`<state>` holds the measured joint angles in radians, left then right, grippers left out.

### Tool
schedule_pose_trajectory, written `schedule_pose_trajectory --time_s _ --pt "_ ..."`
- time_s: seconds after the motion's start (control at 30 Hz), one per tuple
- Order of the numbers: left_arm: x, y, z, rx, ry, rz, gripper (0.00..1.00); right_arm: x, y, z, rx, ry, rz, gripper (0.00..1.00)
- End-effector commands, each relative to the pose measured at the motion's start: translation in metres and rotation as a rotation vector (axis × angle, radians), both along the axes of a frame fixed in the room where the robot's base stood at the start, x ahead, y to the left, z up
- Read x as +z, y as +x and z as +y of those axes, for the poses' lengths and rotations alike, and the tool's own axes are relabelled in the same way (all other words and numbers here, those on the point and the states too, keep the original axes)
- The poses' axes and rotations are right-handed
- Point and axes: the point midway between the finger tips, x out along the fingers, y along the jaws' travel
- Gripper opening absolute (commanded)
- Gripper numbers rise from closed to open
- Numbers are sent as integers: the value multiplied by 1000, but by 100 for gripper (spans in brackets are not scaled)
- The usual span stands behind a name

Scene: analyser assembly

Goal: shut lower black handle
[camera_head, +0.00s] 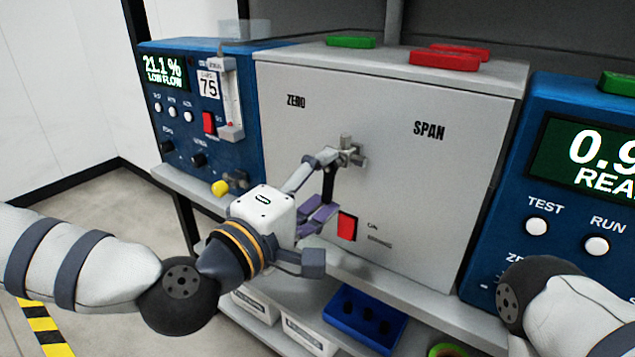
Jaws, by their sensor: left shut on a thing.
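A slim black handle (328,184) points down from a grey metal valve fitting (351,152) on the front of the pale grey cabinet. My left gripper (319,212) is in front of the cabinet, just below the fitting.
The grey cabinet (300,75) stands between a blue analyser (150,100) at left and another (555,90) at right. A red switch (347,226) sits close to the gripper. A yellow knob (220,188) is at left. A blue tray (350,330) lies on the shelf below.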

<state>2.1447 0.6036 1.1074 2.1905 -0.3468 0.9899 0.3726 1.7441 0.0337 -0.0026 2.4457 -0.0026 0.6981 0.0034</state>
Motion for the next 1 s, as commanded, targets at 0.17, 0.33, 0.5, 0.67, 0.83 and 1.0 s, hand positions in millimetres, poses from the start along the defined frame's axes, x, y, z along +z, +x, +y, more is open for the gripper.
schedule_pose_trajectory --time_s 0.17,0.33,0.5,0.67,0.83,1.0 --pt "-1 -1 -1 -2 -45 34 32 0 0 0 0 0 1 91" --pt "-1 -2 -2 -2 -65 49 32 0 0 0 0 0 1 91" --pt "-1 -2 -2 -2 -71 53 32 0 -1 0 0 0 1 91" --pt "-1 -2 -2 -2 -70 52 32 0 0 0 0 0 1 91" --pt "-1 -2 -2 -2 -69 51 76 0 0 0 1 0 1 91" --pt "-1 -2 -2 -1 -69 51 81 0 0 0 0 0 1 91"
